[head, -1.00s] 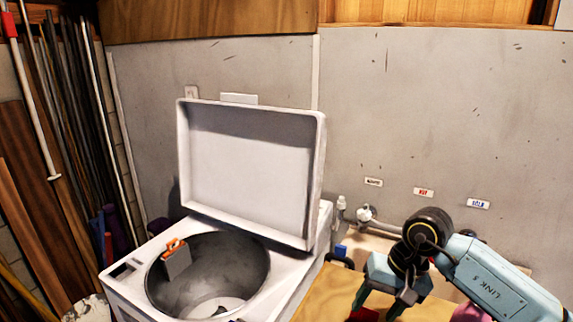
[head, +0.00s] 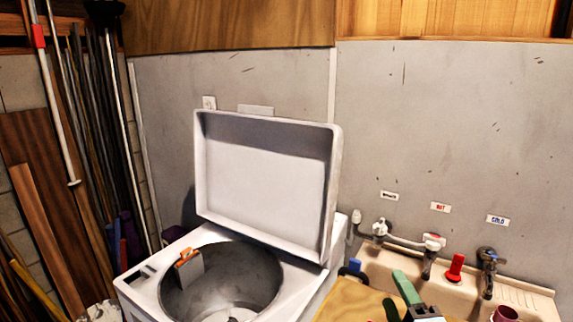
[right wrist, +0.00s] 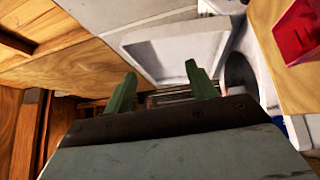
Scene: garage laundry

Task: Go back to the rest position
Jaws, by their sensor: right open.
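My right gripper (head: 398,300) shows at the bottom edge of the head view, low over the wooden board, with its green fingers apart. In the right wrist view its two fingers (right wrist: 160,92) stand wide apart with nothing between them. My left gripper is in neither view. The white top-loading washer (head: 135,287) stands at the lower left with its lid (head: 265,175) raised. An orange and grey object (head: 188,266) is at the left inside wall of the drum (head: 240,285).
A sink (head: 525,290) with taps (head: 430,252) stands at the right against the grey wall. A red item (head: 456,267) is by the taps. A wooden board (head: 350,303) lies between washer and sink. Poles and planks (head: 75,150) lean at the left.

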